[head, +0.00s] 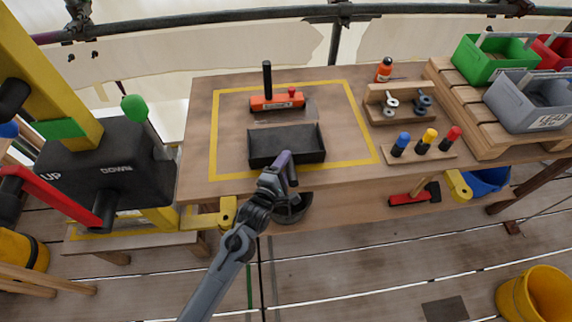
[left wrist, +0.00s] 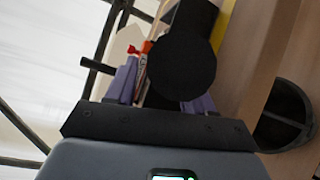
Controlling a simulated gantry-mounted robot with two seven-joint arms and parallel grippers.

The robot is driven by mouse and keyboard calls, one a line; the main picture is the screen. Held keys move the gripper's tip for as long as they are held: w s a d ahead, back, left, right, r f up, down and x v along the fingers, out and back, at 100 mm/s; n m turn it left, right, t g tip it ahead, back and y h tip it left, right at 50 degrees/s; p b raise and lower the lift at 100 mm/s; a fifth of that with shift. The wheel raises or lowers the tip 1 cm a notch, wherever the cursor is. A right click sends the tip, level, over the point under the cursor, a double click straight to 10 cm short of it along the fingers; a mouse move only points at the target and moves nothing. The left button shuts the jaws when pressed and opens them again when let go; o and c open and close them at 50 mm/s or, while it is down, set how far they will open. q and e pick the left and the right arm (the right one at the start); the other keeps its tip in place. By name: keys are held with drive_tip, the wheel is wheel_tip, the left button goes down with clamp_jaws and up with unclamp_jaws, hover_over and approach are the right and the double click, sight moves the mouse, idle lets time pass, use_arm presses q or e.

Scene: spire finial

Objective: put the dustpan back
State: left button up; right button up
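The dustpan appears to be the black, shallow, open-topped pan (head: 287,145) on the bench top, inside the yellow outline. My left gripper (head: 287,172) is at the pan's front edge, in front of the bench. In the left wrist view, a dark rounded piece (left wrist: 182,65), apparently the dustpan's handle end, covers much of the right finger. The left gripper's fingers (left wrist: 160,88) stand wide apart, with a gap beside the left one, so it looks open around the handle. The grip area is partly hidden. My right gripper is not in view.
A dark ring-shaped holder (head: 291,208) hangs at the bench's front edge, below my left gripper. An orange tool with a black upright handle (head: 277,102) lies behind the pan.

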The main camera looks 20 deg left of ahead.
use_arm(q)
drive_tip(key=shift+o, duration=0.2)
drive_tip(key=shift+r, duration=0.1)
drive_tip(key=shift+s, duration=0.55)
drive_tip(key=s+r+p, duration=0.1)
drive_tip(key=s+p, duration=0.1)
drive_tip(key=s, duration=0.9)
drive_tip(key=shift+a, duration=0.4)
drive_tip(key=shift+w, duration=0.1)
